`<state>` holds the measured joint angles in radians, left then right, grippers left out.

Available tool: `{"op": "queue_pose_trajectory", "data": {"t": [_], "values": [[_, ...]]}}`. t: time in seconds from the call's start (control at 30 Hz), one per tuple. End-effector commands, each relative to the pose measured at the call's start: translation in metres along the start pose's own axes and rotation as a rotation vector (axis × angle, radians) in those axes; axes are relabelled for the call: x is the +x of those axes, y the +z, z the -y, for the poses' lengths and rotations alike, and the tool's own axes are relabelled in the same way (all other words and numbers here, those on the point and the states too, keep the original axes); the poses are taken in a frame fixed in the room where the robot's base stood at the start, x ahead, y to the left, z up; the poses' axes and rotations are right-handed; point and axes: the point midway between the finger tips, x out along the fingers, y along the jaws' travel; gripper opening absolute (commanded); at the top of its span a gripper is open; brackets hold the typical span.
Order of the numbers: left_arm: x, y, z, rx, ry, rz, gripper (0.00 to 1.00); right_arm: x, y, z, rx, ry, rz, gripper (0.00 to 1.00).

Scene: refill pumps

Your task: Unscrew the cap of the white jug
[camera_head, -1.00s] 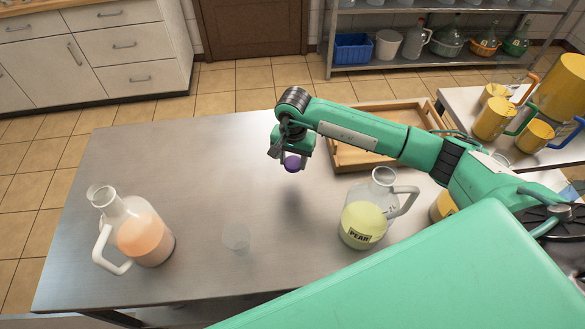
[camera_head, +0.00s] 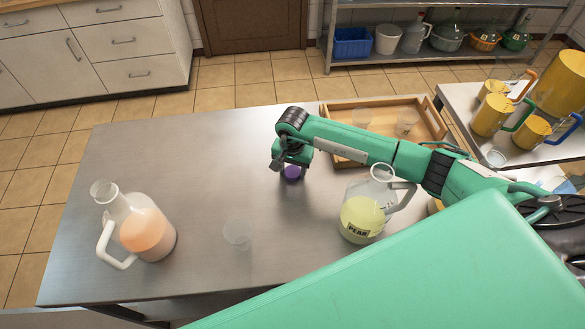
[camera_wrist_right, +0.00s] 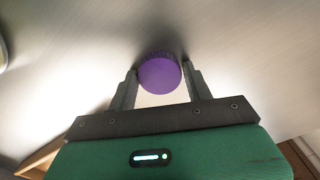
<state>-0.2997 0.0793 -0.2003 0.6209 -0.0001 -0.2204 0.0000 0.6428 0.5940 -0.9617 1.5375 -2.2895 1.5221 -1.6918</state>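A purple cap (camera_head: 291,172) sits between the fingers of my right gripper (camera_head: 290,163), low over the steel table. In the right wrist view the cap (camera_wrist_right: 160,74) fills the space between the fingertips, with dark shading on the table beside it. Whether it touches the table I cannot tell. A clear jug with a white handle and orange liquid (camera_head: 146,232) stands at the table's left, its mouth uncapped. A second jug with a pale handle, yellow-green liquid and a "PEAR" label (camera_head: 361,218) stands right of centre, also uncapped. My left gripper is not in view.
A small clear cup (camera_head: 237,232) stands between the jugs. A wooden tray (camera_head: 437,122) with clear cups lies behind my right arm. Yellow pitchers (camera_head: 490,115) stand on a side table at right. The table's left rear is clear.

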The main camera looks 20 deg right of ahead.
Motion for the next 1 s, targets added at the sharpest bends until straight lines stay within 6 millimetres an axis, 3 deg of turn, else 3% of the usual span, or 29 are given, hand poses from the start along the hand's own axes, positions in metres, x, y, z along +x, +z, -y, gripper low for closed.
{"op": "queue_pose_trajectory", "data": {"t": [0.07,0.47,0.5,1.0], "values": [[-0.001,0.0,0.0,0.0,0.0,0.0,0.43,0.0,0.0,0.0,0.0,0.001,0.0,0.66],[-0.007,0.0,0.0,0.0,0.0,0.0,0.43,-0.006,0.0,0.0,0.0,0.0,0.0,0.66],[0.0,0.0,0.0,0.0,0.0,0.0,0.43,-0.009,-0.001,0.001,0.0,-0.002,-0.002,0.66],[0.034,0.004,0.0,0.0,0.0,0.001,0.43,-0.106,-0.001,0.001,0.0,-0.002,-0.003,0.66]]}}
